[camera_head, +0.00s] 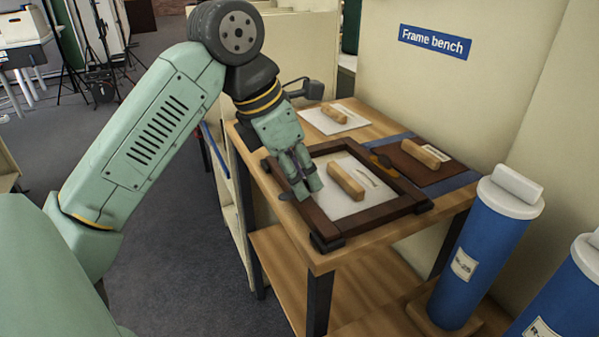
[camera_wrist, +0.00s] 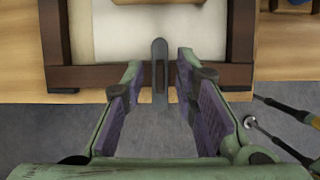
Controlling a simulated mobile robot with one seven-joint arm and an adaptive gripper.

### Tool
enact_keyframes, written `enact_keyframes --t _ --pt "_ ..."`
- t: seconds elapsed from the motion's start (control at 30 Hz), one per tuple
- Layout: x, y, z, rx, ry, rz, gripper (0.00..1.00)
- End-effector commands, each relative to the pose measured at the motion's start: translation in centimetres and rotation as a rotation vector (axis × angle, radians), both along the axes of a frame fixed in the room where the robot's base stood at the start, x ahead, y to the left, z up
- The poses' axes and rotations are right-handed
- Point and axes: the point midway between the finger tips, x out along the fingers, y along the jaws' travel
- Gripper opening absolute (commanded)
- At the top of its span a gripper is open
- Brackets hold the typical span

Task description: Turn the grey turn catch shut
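The grey turn catch (camera_wrist: 160,62) is a slim rounded bar with a slot. In the wrist view it lies crosswise over the near bar of the dark brown frame (camera_wrist: 85,79), one end over the pale panel and the other past the outer edge. In the head view a grey end of the catch (camera_head: 287,197) shows at the left edge of the frame (camera_head: 373,223), beside my gripper. My gripper (camera_wrist: 160,75) is open, with one finger on each side of the catch and visible gaps between. In the head view my gripper (camera_head: 307,187) is low over the frame's left bar.
A wooden block (camera_head: 346,181) lies on the frame's white panel. More blocks lie on a white sheet (camera_head: 325,122) and a brown board (camera_head: 410,169). Blue tubes (camera_head: 483,255) stand at right.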

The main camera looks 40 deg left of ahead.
Motion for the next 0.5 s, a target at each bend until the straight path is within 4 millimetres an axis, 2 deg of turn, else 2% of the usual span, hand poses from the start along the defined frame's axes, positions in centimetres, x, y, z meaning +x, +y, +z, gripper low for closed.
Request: enact_keyframes --t 0.17,0.5 --pt "-0.7 0.3 1.9 0.001 -0.001 0.003 0.27" --pt "-3.1 1.4 8.5 0.002 -0.002 0.002 0.27"
